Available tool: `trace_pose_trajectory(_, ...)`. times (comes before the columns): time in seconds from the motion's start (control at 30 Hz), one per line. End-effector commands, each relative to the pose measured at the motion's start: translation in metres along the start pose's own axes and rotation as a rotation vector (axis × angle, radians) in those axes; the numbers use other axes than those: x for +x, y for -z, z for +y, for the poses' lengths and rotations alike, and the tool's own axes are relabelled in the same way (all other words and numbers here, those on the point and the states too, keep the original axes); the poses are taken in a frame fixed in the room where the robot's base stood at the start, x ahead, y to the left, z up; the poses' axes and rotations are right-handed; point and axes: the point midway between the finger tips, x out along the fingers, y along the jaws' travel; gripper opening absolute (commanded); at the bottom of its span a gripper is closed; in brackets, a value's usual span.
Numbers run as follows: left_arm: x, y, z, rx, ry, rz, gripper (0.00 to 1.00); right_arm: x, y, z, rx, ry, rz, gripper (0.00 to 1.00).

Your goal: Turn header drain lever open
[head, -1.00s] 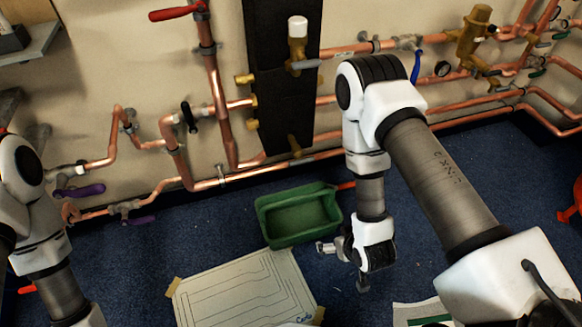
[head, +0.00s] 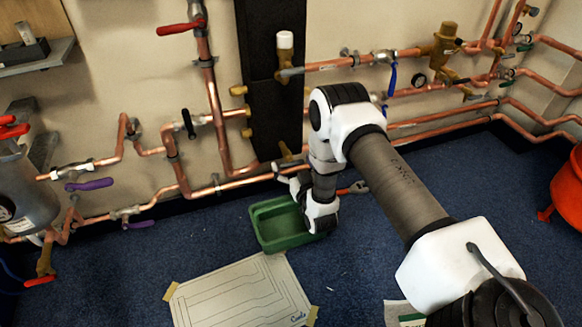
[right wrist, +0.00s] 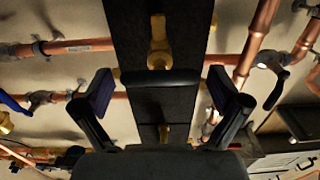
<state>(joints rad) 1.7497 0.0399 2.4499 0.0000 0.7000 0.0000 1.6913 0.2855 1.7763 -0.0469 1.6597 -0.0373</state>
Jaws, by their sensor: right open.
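The header (head: 268,110) is a tall black block on the wall with brass fittings. A brass drain fitting (head: 286,151) sits at its lower end; the right wrist view shows what looks like this fitting (right wrist: 160,45) between my fingers. A dark horizontal bar (right wrist: 160,77) crosses just below it in that view. I cannot tell whether the bar is the drain lever. My right gripper (head: 288,181) is close below the fitting, partly hidden by its wrist. In the right wrist view its two fingers (right wrist: 162,92) are apart, with no clear contact. My left gripper is out of view.
Copper pipes (head: 440,85) run along the wall on both sides. A black lever (head: 188,123), purple levers (head: 90,185) and a blue lever (head: 392,80) stick out. A green tray (head: 275,240) stands on the floor below, beside a taped drawing (head: 235,295).

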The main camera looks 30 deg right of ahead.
Motion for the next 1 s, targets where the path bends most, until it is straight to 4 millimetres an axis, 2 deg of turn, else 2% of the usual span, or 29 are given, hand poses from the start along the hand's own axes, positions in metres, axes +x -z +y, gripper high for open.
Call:
trace_pose_trajectory(0.23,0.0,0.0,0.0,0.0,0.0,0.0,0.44,0.003,0.001,0.0,0.0,0.0,0.0,0.98)
trace_pose_trajectory(0.37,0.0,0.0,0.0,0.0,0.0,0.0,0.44,0.003,0.001,0.0,0.0,0.001,0.0,0.52)
trace_pose_trajectory(0.4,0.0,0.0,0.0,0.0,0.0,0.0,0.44,0.003,0.001,0.0,0.0,0.001,0.0,0.38)
trace_pose_trajectory(0.77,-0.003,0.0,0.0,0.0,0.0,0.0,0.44,0.003,0.002,0.0,-0.017,0.001,0.001,0.38)
trace_pose_trajectory(1.0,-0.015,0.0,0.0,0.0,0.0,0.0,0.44,0.003,0.004,-0.001,-0.111,0.002,0.001,0.38)
